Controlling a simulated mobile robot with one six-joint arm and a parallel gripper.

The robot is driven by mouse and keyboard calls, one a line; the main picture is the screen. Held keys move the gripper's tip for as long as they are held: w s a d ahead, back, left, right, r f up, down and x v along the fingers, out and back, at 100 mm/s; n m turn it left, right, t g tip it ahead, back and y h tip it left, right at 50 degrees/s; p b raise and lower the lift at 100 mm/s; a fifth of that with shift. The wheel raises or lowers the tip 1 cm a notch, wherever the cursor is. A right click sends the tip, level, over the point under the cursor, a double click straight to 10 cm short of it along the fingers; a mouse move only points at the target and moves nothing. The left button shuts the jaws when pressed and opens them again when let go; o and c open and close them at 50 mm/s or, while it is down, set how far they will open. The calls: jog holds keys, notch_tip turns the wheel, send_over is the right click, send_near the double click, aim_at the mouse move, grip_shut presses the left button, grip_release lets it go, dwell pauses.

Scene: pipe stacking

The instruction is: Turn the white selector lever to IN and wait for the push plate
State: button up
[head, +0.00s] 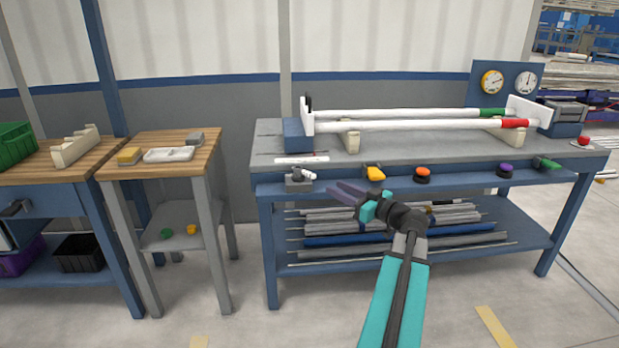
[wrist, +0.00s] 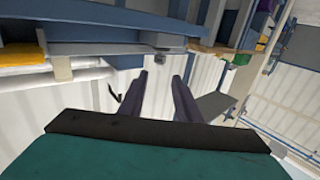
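The white selector lever (head: 306,174) sits on a small grey block on the front rail of the blue workbench, at its left end. The lever points to the right; any IN marking is too small to read. My gripper (head: 338,188) is in front of the rail, to the right of the lever and apart from it. Its two dark fingers are spread and empty, also in the wrist view (wrist: 162,78). On the bench, a white upright plate (head: 307,117) stands by a blue block at the left, and another white plate (head: 528,112) at the right. I cannot tell which is the push plate.
Two white pipes, one with a green band (head: 492,113) and one with a red band (head: 514,123), lie on cream supports. Yellow (head: 375,172), orange (head: 422,172) and purple (head: 505,168) controls line the rail. A wooden side table (head: 180,143) stands left, with a floor gap between.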

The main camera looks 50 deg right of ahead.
aim_at(309, 176)
jog(key=w, duration=1.3)
jog(key=shift+w+b, duration=0.1)
jog(key=shift+b, duration=0.2)
grip_shut()
